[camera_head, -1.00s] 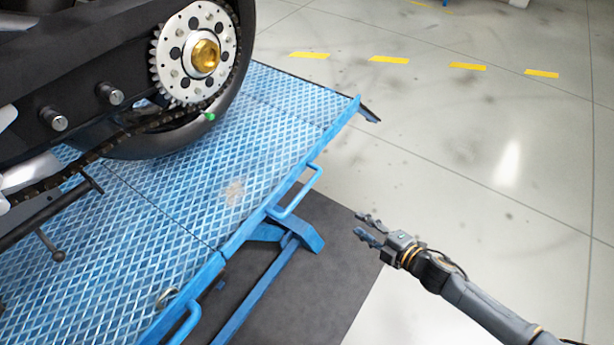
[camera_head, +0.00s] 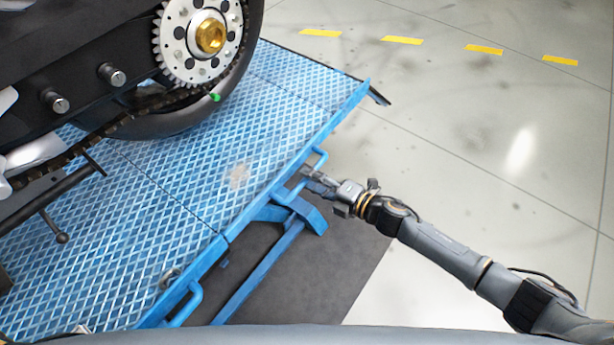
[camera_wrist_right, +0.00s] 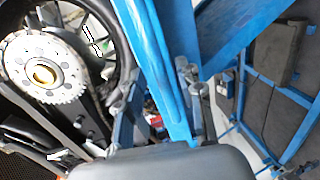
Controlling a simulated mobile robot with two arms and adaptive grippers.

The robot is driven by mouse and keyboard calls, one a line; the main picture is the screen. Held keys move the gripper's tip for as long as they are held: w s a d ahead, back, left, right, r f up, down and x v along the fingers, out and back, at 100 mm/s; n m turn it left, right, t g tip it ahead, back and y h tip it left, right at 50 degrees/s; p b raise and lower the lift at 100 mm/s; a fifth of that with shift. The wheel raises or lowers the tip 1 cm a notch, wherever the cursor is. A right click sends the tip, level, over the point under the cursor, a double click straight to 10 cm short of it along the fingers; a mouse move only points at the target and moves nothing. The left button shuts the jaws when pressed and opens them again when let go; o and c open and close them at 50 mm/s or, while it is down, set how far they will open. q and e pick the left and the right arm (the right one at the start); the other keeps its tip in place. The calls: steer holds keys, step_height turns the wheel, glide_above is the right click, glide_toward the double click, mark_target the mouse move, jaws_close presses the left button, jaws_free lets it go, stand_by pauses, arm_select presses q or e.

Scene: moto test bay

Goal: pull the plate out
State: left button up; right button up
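The plate (camera_head: 240,130) is a blue diamond-pattern platform under a motorcycle, at the left of the head view. A blue bar handle (camera_head: 321,158) sticks out from its right edge. A second blue handle (camera_head: 186,306) is nearer. My right gripper (camera_head: 311,180) is at the far handle and partly hides it. In the right wrist view, its fingers (camera_wrist_right: 162,100) stand apart on either side of a blue bar (camera_wrist_right: 160,70); I cannot tell whether they touch it. My left gripper is not in view.
The motorcycle's rear wheel and sprocket (camera_head: 203,42) stand on the plate. A blue support frame (camera_head: 262,268) and a dark mat (camera_head: 320,280) lie below its edge. The grey floor to the right is open, with yellow dashes (camera_head: 402,41).

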steer(key=shift+x, duration=0.9)
steer(key=shift+c, duration=0.2)
jaws_close()
steer(key=f+v, duration=0.3)
steer(key=v, duration=1.1)
steer(key=d+f+p+v, duration=0.1)
steer(key=f+v, duration=0.2)
steer(key=v, duration=1.1)
steer(key=shift+s+d, duration=0.25)
steer(key=shift+s, duration=0.2)
steer(key=shift+o, duration=0.2)
jaws_free()
